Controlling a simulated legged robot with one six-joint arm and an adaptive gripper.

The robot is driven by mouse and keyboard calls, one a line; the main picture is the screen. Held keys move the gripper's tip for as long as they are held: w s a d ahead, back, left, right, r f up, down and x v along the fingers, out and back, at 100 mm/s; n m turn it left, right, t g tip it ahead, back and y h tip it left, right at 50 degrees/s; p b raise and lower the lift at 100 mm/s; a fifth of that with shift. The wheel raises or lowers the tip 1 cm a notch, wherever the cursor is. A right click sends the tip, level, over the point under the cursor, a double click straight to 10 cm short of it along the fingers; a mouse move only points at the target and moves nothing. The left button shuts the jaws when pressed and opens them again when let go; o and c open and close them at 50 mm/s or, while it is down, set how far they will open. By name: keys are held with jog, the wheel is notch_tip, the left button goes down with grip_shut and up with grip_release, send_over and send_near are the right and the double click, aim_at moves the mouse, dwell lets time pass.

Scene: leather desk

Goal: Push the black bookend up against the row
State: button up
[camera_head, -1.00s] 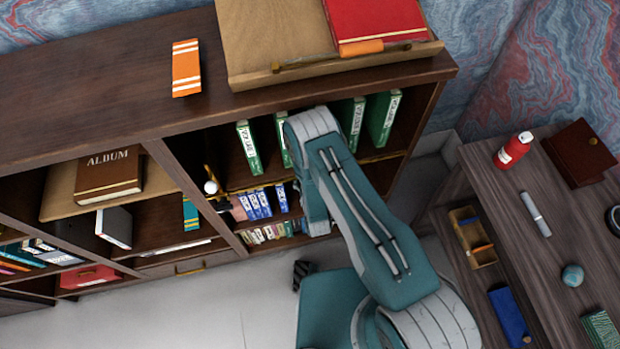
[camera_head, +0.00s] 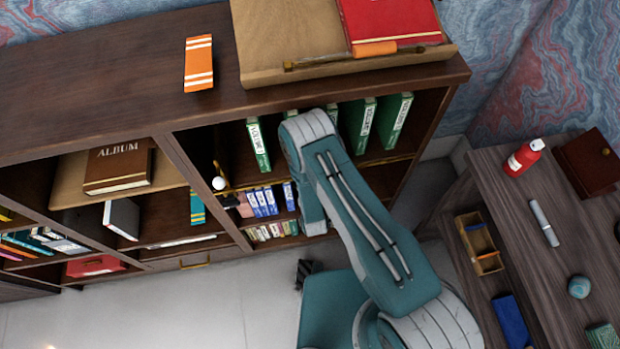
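Several green volumes (camera_head: 258,146) stand upright on the upper right shelf, with a gap hidden by my arm. More green volumes (camera_head: 396,119) stand to the right of it. Below, a row of blue-and-white books (camera_head: 261,203) stands on a lower shelf, with a small pinkish thing (camera_head: 244,207) at its left end. I cannot make out the black bookend; the shelf there is dark and partly behind my arm. My arm reaches up to the bookcase and folds down in front of the shelves. My gripper cannot be made out.
An orange book (camera_head: 198,63) and a wooden board with a red book (camera_head: 388,22) lie on top of the bookcase. A white knob (camera_head: 218,183) shows left of the blue books. A side desk (camera_head: 549,262) holds a red bottle (camera_head: 523,157). Pale floor is open at lower left.

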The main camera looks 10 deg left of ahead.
jog(key=shift+s+a+r, duration=0.15)
jog(key=shift+a+r, duration=0.05)
jog(key=shift+a, duration=0.8)
jog(key=shift+s+a, duration=0.25)
jog(key=shift+a, duration=0.45)
jog(key=shift+d, duration=0.1)
